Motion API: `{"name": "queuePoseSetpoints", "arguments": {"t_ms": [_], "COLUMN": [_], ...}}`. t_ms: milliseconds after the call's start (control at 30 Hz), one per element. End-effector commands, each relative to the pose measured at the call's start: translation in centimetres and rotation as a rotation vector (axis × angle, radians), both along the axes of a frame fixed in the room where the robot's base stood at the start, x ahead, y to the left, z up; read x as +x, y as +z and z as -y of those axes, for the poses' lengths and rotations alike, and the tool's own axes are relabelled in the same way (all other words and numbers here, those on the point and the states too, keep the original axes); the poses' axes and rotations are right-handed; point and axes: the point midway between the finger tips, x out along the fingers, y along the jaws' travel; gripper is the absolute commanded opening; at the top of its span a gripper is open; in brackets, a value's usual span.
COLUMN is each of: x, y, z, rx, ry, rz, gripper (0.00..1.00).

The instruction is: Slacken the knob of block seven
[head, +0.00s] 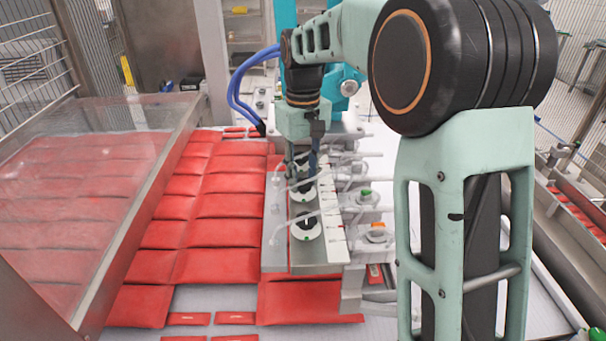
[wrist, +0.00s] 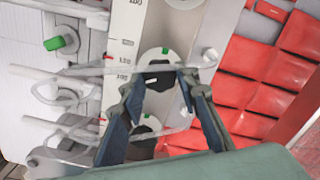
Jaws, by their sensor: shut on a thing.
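A black knob on a round white disc with a green mark sits between my fingertips in the wrist view (wrist: 157,76). My gripper (wrist: 160,85) is shut on this knob, one finger on each side. In the head view my gripper (head: 302,165) points down onto the farther of two discs, and its fingers partly hide that knob. A second black knob (head: 307,223) on a white disc is nearer in the head view. I cannot read a block number, so I cannot tell which is block seven. Both discs sit on a grey plate (head: 274,240) beside a marked scale.
Clear hoses and fittings with a green cap (wrist: 54,43) run close beside the scale (wrist: 121,50). Rows of red packs (head: 225,205) lie left of the plate in the head view. A sloped clear guard (head: 85,200) stands farther left.

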Motion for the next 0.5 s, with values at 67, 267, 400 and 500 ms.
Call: {"name": "queuePoseSetpoints", "arguments": {"t_ms": [67,267,400,500], "x": [-0.02,-0.01,-0.01,-0.01], "y": [-0.03,-0.04,-0.03,-0.03], "z": [0.0,0.01,0.0,0.0], "rx": [-0.001,-0.001,-0.001,-0.001], "ry": [0.01,0.016,0.016,0.016], "rz": [-0.001,-0.001,-0.001,-0.001], "gripper": [0.05,0.05,0.05,0.32]}}
